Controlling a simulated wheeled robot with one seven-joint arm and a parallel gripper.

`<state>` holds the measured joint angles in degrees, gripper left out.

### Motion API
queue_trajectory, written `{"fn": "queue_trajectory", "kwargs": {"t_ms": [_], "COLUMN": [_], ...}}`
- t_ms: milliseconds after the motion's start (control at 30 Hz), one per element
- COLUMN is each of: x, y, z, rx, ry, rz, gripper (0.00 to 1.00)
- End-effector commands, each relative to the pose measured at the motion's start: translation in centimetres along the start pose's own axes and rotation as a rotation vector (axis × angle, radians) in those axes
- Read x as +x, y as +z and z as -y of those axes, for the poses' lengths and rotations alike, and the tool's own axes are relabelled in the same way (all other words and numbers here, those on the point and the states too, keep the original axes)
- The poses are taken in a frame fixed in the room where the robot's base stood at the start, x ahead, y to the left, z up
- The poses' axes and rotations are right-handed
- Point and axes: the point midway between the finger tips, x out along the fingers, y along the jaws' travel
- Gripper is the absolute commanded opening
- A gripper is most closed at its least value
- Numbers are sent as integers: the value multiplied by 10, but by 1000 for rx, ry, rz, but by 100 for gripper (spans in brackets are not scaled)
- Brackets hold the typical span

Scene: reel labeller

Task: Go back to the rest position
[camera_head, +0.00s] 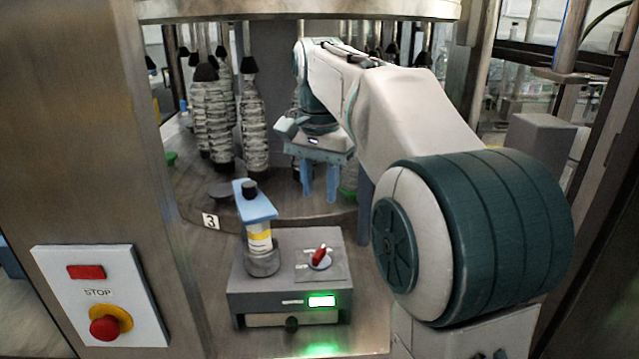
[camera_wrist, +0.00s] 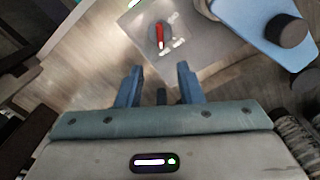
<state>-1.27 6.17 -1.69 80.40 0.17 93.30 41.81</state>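My gripper (camera_head: 320,184) hangs at the end of my arm inside the machine, above the round deck, with its two blue fingers pointing down. In the wrist view the fingers (camera_wrist: 159,84) stand apart with nothing between them, so my gripper is open and empty. The grey control box (camera_head: 290,278) with a red knob (camera_head: 320,257) and a lit green display lies below and nearer in the head view. A bottle-like holder with a blue top plate and black cap (camera_head: 256,210) stands on the box's left part, apart from my gripper.
Several wrapped bottles (camera_head: 252,115) stand on the deck behind and left of my gripper. A metal post (camera_head: 90,130) bounds the left side. A STOP panel (camera_head: 100,295) with a red button is at lower left. A plate marked 3 (camera_head: 210,221) sits on the deck's front edge.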

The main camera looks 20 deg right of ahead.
Motion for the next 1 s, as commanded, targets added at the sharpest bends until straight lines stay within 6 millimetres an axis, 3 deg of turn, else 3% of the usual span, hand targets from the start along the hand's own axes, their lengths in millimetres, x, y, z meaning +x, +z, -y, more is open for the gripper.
{"fn": "queue_trajectory", "kwargs": {"t_ms": [233,367,667,1000], "x": [2,12,67,148], "y": [3,16,70,131], "z": [-3,-14,-62,-116], "rx": [-14,-79,-359,-653], "ry": [-3,-21,-78,-105], "rz": [-3,-22,-117,-238], "gripper": [34,34,34,34]}}
